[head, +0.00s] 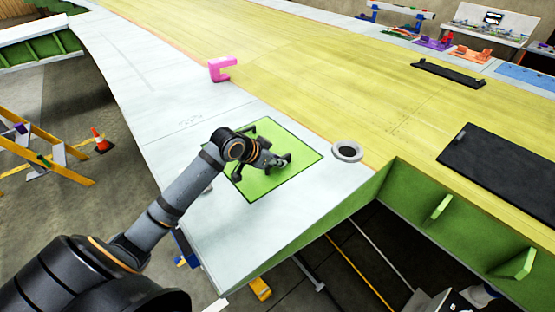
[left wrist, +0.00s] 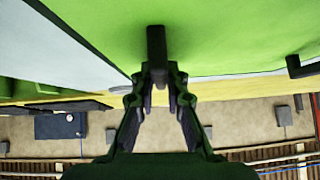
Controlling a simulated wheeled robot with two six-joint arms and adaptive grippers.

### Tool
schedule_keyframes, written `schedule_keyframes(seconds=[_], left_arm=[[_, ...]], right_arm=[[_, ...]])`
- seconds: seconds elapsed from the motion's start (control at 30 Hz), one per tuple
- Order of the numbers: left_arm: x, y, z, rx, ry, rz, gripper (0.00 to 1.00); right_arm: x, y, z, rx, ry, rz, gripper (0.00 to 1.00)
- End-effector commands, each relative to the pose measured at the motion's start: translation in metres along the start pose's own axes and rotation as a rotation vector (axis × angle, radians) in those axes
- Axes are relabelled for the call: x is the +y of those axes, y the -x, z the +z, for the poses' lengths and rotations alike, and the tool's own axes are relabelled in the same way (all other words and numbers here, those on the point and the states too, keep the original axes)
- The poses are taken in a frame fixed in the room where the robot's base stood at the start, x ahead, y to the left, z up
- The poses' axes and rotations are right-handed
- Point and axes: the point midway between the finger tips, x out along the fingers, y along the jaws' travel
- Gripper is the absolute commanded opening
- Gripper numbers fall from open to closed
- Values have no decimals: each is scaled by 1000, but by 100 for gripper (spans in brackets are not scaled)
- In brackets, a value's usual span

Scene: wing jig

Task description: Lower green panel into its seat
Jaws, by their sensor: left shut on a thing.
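The green panel (head: 301,153) is a flat bright green plate over the pale grey part of the wing (head: 246,233) in the head view. It also fills the top of the left wrist view (left wrist: 220,35). Dark handles stand up from it. My left gripper (head: 283,162) is above the panel and shut on one handle (left wrist: 155,45), which shows between the fingertips (left wrist: 158,82) in the left wrist view. The arm and gripper hide part of the panel. I cannot tell whether it sits flush or slightly above the surface. The seat is hidden beneath it. My right gripper is out of view.
A pink bracket (head: 222,69) stands farther along the wing. A round ring (head: 347,151) lies right of the panel. Black plates (head: 503,165) lie on the yellow surface. The wing's near edge drops to open green ribs (head: 437,207). An orange cone (head: 101,140) stands on the floor.

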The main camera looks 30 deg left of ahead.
Motion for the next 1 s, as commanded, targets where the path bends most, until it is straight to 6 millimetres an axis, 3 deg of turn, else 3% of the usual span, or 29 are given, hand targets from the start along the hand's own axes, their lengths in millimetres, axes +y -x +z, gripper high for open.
schedule_keyframes(seconds=[0.23, 0.27, 0.47, 0.77, 1.0], left_arm=[[0, -1, 1, 0, 0, 0, 0], [0, -1, 1, 0, 0, 0, 14], [0, -1, 1, -1, 1, 1, 39], [0, 0, 0, -3, 2, 1, 39], [-4, 30, -31, 2, -3, -2, 39]], right_arm=[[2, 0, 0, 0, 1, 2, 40], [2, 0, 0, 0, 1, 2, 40], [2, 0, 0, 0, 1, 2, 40], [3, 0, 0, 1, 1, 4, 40], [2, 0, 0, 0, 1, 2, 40]])
